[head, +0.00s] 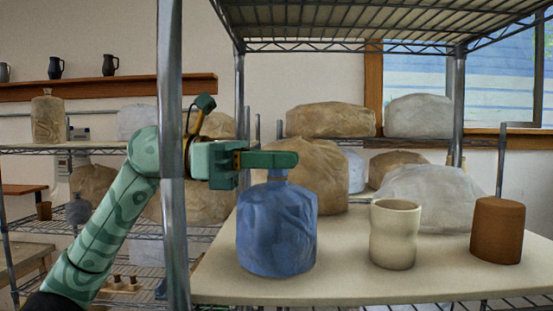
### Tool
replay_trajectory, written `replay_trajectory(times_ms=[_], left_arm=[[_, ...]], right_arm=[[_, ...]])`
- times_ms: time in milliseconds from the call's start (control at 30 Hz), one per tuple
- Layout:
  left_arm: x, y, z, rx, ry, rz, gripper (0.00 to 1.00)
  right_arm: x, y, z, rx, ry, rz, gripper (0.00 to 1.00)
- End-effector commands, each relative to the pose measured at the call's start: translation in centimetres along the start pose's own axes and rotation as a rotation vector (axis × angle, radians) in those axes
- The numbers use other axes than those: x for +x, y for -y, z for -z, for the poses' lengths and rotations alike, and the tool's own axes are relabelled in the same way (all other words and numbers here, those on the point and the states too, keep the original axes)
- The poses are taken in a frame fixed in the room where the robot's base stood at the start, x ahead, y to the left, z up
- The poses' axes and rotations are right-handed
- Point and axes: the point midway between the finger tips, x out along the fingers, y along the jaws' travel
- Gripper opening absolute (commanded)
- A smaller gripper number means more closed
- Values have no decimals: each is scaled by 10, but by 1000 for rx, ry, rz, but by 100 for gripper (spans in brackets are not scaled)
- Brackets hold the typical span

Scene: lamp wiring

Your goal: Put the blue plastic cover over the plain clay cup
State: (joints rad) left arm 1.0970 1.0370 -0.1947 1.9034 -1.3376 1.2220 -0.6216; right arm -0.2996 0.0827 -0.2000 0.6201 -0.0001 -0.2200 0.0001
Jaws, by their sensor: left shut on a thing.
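The blue plastic cover (276,235) is a wrinkled, bottle-shaped piece with a narrow neck at the top. It stands upright at the left of the pale board, low on or just above its surface; I cannot tell which. My left gripper (280,163) is shut on the cover's neck from the left. A plain cream clay cup (395,234) with a waisted shape stands upright and uncovered on the board, right of the blue cover and apart from it. My right gripper does not show.
A reddish-brown cylinder (497,231) stands right of the cup. Grey and tan wrapped bundles (428,198) sit behind on the board (350,281). A metal post (172,150) crosses in front of my left arm, and a wire shelf (385,25) hangs overhead.

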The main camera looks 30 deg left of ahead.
Motion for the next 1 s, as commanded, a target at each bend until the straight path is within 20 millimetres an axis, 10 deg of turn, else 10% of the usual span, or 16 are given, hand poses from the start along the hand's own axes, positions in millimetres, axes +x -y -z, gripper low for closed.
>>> replay_trajectory(times_ms=[267,300,400,1000], left_arm=[[0,0,7,0,0,0,0],[0,0,7,0,0,0,26],[0,0,6,0,0,0,49],[-26,-1,9,0,-1,-5,49]], right_arm=[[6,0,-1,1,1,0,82],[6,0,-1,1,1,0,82],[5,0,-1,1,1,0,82],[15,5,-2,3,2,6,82]])
